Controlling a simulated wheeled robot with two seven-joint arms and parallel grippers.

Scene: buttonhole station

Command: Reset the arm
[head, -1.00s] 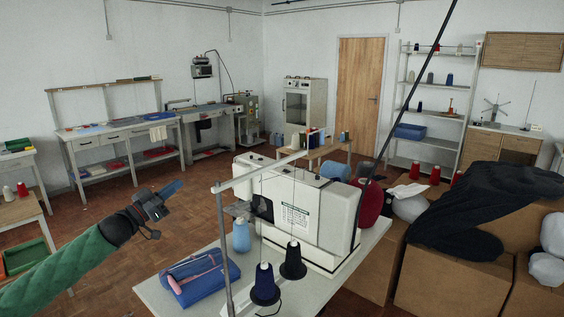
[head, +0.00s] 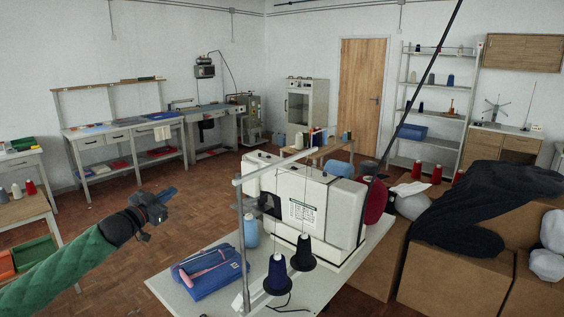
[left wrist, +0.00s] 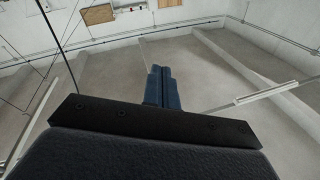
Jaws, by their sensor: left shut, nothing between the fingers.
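My left gripper (head: 168,193) is at the end of a green-sleeved arm at the left of the head view. It is held in the air over the brown floor, left of the sewing machine table, and touches nothing. Its blue fingers are together and empty; they also show closed in the left wrist view (left wrist: 158,87), with pale wall and ceiling surfaces beyond them. My right gripper is in neither view.
A white sewing machine (head: 305,205) stands on a pale table (head: 330,280) with dark thread cones (head: 278,275) and a blue pouch (head: 208,272). Cardboard boxes (head: 455,278) with dark cloth (head: 470,200) are at the right. Open floor (head: 120,215) lies at the left.

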